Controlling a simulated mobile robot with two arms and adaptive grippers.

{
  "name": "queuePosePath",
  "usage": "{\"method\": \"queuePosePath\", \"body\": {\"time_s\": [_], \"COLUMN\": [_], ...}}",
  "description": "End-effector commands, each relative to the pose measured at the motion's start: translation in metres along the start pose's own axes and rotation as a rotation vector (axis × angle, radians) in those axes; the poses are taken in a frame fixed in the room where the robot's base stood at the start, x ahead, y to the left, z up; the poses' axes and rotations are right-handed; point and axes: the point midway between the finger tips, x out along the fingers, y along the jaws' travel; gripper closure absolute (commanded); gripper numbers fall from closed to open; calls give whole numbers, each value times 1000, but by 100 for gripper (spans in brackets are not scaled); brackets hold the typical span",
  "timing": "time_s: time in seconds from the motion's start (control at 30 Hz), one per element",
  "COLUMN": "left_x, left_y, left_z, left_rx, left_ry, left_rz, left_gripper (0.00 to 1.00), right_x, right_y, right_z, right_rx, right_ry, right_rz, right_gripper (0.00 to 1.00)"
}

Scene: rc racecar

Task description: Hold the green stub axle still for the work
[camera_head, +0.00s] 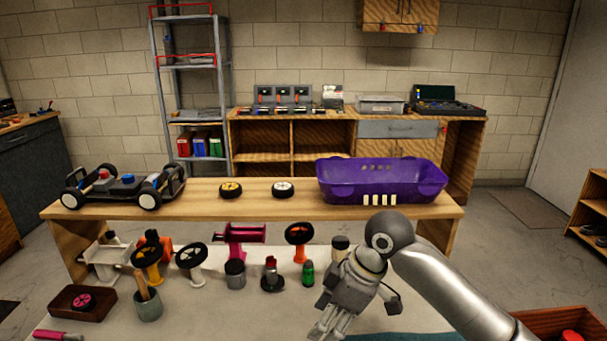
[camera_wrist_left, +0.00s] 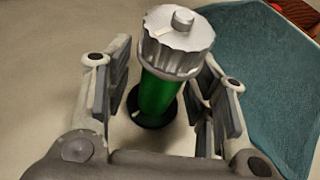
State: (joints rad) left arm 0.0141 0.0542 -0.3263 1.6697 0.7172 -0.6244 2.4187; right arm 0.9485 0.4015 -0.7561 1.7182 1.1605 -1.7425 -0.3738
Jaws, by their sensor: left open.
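The green stub axle (camera_wrist_left: 158,95) stands on the bench in the left wrist view, with a ribbed silver cap (camera_wrist_left: 178,48) on top and a black base. My left gripper (camera_wrist_left: 160,90) is open, with one finger on each side of it. A gap shows at the left finger; contact at the right finger is unclear. My left arm does not show in the head view. A small green upright piece (camera_head: 308,273) stands there; I cannot tell if it is the same part. My right gripper (camera_head: 330,318) points down over the bench, its fingertips unclear.
A teal mat (camera_wrist_left: 262,75) lies right of the axle. Several holders and tools stand along the bench, including a grey cup (camera_head: 148,306) and a wooden tray (camera_head: 83,303). A purple bin (camera_head: 382,181) and a car chassis (camera_head: 122,187) sit on the rear shelf.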

Motion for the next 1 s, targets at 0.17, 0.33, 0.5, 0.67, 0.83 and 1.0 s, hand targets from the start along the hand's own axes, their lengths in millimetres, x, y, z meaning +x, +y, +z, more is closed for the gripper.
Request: {"method": "queuePosePath", "body": {"time_s": [0.17,0.33,0.5,0.67,0.83,1.0], "left_x": [-1,-14,-44,-75,-103,-117], "left_y": [0,0,0,0,0,0], "left_z": [0,-1,-1,-1,-1,-1], "left_rx": [0,-1,-1,0,0,0], "left_ry": [0,0,1,1,1,1], "left_rz": [0,1,1,1,1,0], "left_gripper": [49,49,49,49,49,49], "right_x": [0,0,0,0,0,0], "right_y": [0,0,0,0,0,0], "right_z": [0,0,0,0,0,0], "right_rx": [0,0,0,0,0,0], "right_ry": [0,0,0,0,0,0], "right_rz": [0,0,0,0,0,0], "right_gripper": [46,46,46,46,46,46]}}
